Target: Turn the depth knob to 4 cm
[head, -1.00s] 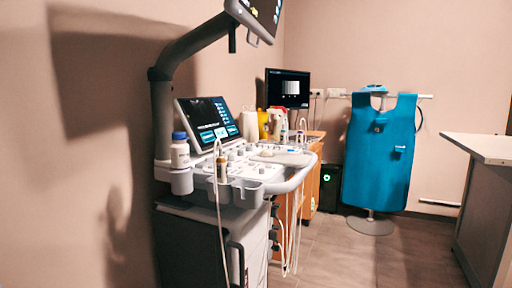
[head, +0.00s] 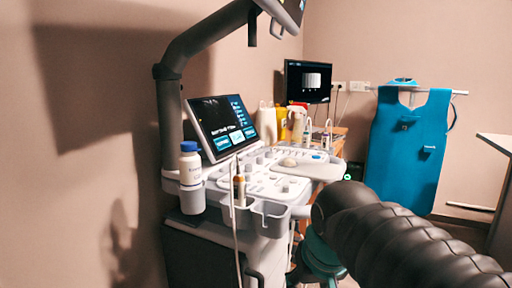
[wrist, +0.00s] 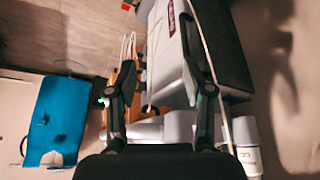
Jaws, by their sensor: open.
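The ultrasound console (head: 270,180) stands at the left centre in the head view, with a white control panel carrying several small knobs. I cannot tell which one is the depth knob. Its tilted touch screen (head: 222,125) is lit above the panel. My dark arm reaches in from the lower right of the head view, in front of the console's right side. My gripper (wrist: 158,92) shows in the wrist view with its two fingers apart and nothing between them. Beyond the fingers are parts of the console's side and a cable. The knobs are not distinguishable in the wrist view.
A white bottle with a blue cap (head: 190,163) sits in a holder at the console's left. A probe (head: 239,188) hangs at its front edge with a cable. A blue apron (head: 408,150) hangs at the right. A white table (head: 498,143) is at the far right.

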